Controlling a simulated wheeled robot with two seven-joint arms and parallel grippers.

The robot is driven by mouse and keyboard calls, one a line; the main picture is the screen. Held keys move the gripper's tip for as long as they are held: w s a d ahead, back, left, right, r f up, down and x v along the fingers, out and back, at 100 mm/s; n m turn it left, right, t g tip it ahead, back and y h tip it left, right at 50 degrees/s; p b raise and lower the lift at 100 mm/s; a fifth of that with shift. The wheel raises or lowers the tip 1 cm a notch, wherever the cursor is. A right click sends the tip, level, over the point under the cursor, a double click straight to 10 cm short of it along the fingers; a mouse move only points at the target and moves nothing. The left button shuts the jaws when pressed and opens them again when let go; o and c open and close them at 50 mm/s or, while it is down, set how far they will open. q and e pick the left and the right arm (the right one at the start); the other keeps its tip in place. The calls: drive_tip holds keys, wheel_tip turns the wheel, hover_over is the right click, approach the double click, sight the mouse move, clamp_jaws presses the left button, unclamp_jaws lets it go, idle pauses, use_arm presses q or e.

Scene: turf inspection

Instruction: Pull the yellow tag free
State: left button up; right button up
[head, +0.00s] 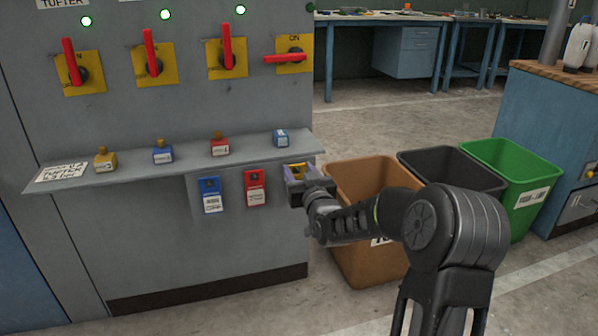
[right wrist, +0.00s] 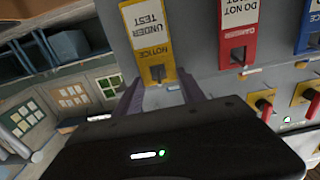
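The yellow tag hangs on the grey cabinet front below the ledge; in the right wrist view the tag (right wrist: 152,38) appears upside down, printed NOTICE and UNDER TEST, with a dark slot near one end. In the head view only a bit of the yellow tag (head: 299,169) shows, mostly hidden by my right gripper. My right gripper (head: 296,172) is at the tag. In the right wrist view its fingers (right wrist: 161,78) are apart, one on each side of the slotted end. I cannot tell whether they touch it. My left gripper is not in view.
A blue tag (head: 210,195) and a red tag (head: 255,188) hang to the left. The ledge (head: 130,175) above holds several small padlocks. Red-handled switches (head: 284,58) are higher up. A brown bin (head: 350,180), a black bin (head: 430,162) and a green bin (head: 515,165) stand at right.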

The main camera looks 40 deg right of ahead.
drive_tip(key=c, duration=0.8)
drive_tip(key=shift+r, duration=0.1)
drive_tip(key=shift+r, duration=0.45)
drive_tip(key=shift+s, duration=0.25)
drive_tip(key=shift+b+v, duration=0.65)
drive_tip(key=shift+v, duration=1)
drive_tip(key=shift+s+a, duration=0.1)
